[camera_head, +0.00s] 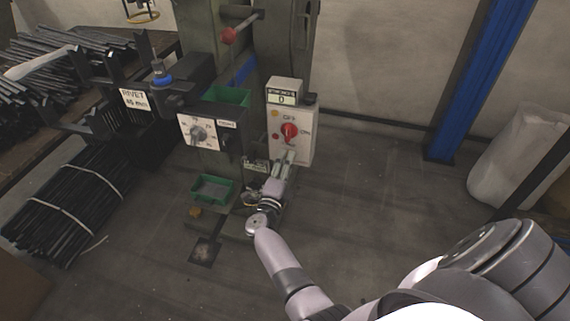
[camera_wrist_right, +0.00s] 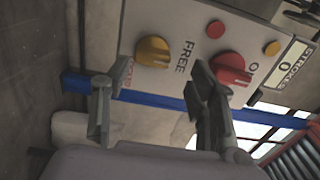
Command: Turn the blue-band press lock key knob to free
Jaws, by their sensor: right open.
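The lock key knob is yellow (camera_wrist_right: 153,51) and sits on the pale control box in the right wrist view, with the word FREE beside it and a red label near its lower edge, partly hidden by a finger. I cannot tell which mark it points to. My right gripper (camera_wrist_right: 152,105) is open and empty, its two fingers apart, in front of the box. In the head view my right gripper (camera_head: 284,167) is at the lower part of the control box (camera_head: 305,146), and the yellow knob is hidden there. My left gripper is not in view.
A red knob (camera_head: 289,131) sits higher on the same box, close to one finger in the right wrist view. A counter (camera_head: 284,92) tops the box.

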